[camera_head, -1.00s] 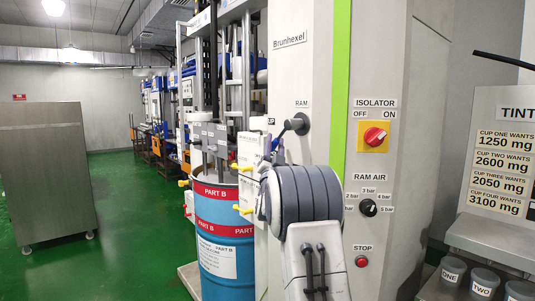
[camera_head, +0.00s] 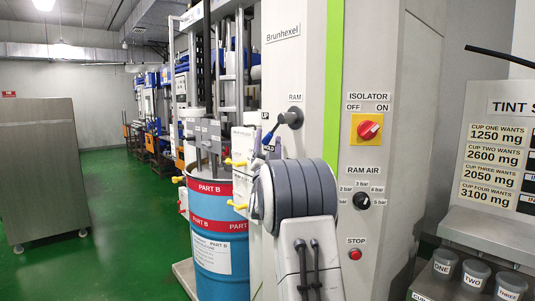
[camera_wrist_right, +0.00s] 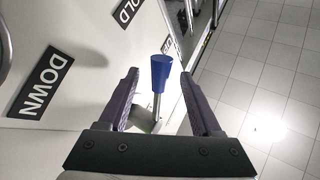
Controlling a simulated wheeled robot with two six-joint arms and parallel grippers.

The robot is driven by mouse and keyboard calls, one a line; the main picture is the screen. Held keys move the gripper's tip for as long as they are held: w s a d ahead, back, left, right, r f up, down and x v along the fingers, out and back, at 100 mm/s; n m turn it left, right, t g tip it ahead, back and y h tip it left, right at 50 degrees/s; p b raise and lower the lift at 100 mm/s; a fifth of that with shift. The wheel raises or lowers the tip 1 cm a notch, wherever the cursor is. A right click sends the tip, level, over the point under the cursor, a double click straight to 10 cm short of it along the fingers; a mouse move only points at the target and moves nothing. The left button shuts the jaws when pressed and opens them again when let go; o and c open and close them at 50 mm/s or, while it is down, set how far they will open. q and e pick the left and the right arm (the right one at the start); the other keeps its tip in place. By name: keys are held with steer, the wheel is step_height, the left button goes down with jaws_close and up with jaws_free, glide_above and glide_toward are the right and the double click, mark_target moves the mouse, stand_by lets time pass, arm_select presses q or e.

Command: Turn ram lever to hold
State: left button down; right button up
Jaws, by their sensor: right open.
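The ram lever's blue knob (camera_wrist_right: 162,70) shows in the right wrist view on a short metal stem, between my right gripper's (camera_wrist_right: 158,76) two purple fingers. The fingers are open, one on each side, with gaps to the knob. In the head view, the lever's dark hub (camera_head: 292,118) sits below the RAM label (camera_head: 295,97), and my right gripper (camera_head: 268,146) is at the lever, partly hidden by my arm. The DOWN label (camera_wrist_right: 40,82) and part of the HOLD label (camera_wrist_right: 127,12) show on the panel. I cannot tell the lever's exact setting. My left gripper is not in view.
The Part B drum (camera_head: 218,230) stands left of my right arm, with yellow-handled valves (camera_head: 236,205) close by. An isolator switch (camera_head: 368,129), ram air knob (camera_head: 361,201) and stop button (camera_head: 355,254) are on the cabinet. Tint cups (camera_head: 475,274) stand at the right.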

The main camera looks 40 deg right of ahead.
steer(key=b+v, duration=0.3)
steer(key=v, duration=0.6)
steer(key=w+a+f+n+g+y+p, duration=0.1)
steer(key=w+a+f+n+y, duration=0.15)
steer(key=a+y, duration=0.45)
steer(key=w+a+f+n+y+p, duration=0.15)
steer(key=a+f+n+y, duration=0.25)
steer(key=a, duration=0.7)
steer(key=w+a+f+n+g+y+p, duration=0.1)
steer(key=w+a+f+n+y+p, duration=0.15)
steer(key=a+f+y, duration=0.4)
steer(key=s+a+f+n+g+y+p, duration=0.1)
steer(key=s+a+f+n+g, duration=0.15)
steer(key=s+a, duration=0.45)
steer(key=s+a+f+n+g+y+p, duration=0.1)
steer(key=s+a+f+n+g+y, duration=0.2)
steer(key=a, duration=0.6)
steer(key=s+a+f+n+g+h+p, duration=0.1)
steer(key=s+g, duration=0.4)
steer(key=s, duration=0.9)
steer(key=s+a+f+n+g+h+p, duration=0.1)
steer(key=s+n+g, duration=0.4)
steer(key=s, duration=0.9)
step_height(320, 180, down, 2)
steer(key=shift+s+a+n+g+h, duration=0.2)
steer(key=shift+a+n+g+h, duration=0.2)
steer(key=shift+n, duration=0.35)
